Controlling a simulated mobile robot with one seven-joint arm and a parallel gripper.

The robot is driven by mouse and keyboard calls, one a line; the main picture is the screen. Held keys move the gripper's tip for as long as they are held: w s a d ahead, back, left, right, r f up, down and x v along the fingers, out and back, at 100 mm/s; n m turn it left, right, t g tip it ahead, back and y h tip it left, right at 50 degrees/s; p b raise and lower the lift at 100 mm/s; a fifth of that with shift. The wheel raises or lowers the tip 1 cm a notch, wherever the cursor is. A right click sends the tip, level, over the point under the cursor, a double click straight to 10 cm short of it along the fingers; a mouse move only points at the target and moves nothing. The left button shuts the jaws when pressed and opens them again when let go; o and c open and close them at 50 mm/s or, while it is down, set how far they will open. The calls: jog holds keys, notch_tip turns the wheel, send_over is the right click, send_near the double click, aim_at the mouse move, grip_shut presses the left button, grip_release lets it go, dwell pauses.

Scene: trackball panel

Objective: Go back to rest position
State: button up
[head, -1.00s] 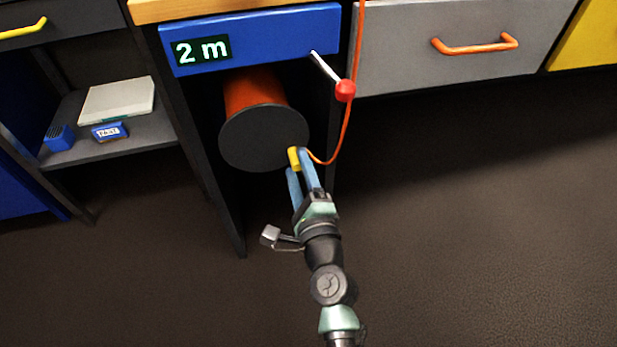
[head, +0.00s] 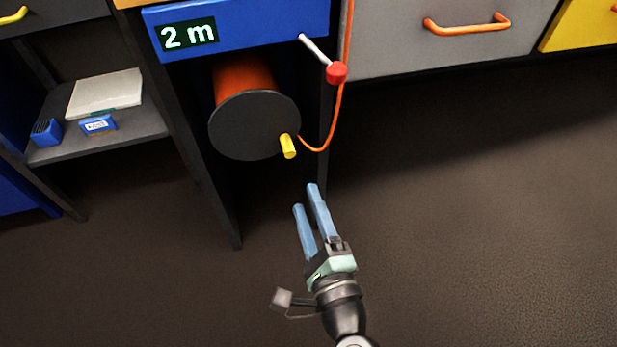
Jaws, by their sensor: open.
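My gripper (head: 309,198) has two blue fingers, which are apart with nothing between them. It is in the lower middle of the head view, below and clear of the reel. The reel has a dark round disc (head: 245,127) in front of an orange drum (head: 243,80). A yellow crank handle (head: 288,146) sticks out at the disc's lower right, and nothing touches it.
A blue panel (head: 275,25) reading "2 m" is above the reel. A lever with a red knob (head: 337,72) and an orange cable (head: 334,125) are at its right. A shelf (head: 60,148) is at left. The floor (head: 480,240) at right is clear.

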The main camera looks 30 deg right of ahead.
dwell(0.3)
jog(key=w+a+r+n+t+y+p, duration=0.25)
jog(key=a+r+n, duration=0.35)
jog(key=r, duration=0.9)
jog(key=w+a+r+n+t+y+p, duration=0.3)
jog(key=r+n, duration=0.4)
jog(key=r, duration=0.8)
jog(key=w+a+r+n+t+y+p, duration=0.1)
jog(key=w+a+r+n+y+p, duration=0.35)
jog(key=r, duration=1.05)
jog(key=s+a+r+n+t+h+p, duration=0.25)
jog(key=s+r+n, duration=0.2)
jog(key=r, duration=0.75)
jog(key=s+a+r+n+t+h+p, duration=0.1)
jog(key=s+r+n+h+p, duration=0.4)
jog(key=r, duration=0.6)
notch_tip(320, 180, up, 36)
jog(key=m+y+p, duration=0.1)
jog(key=y+p, duration=0.1)
jog(key=p, duration=3.3)
jog(key=shift+s+f+p, duration=0.15)
jog(key=shift+s+p, duration=0.15)
jog(key=shift+a+y, duration=0.1)
jog(key=shift+y, duration=0.15)
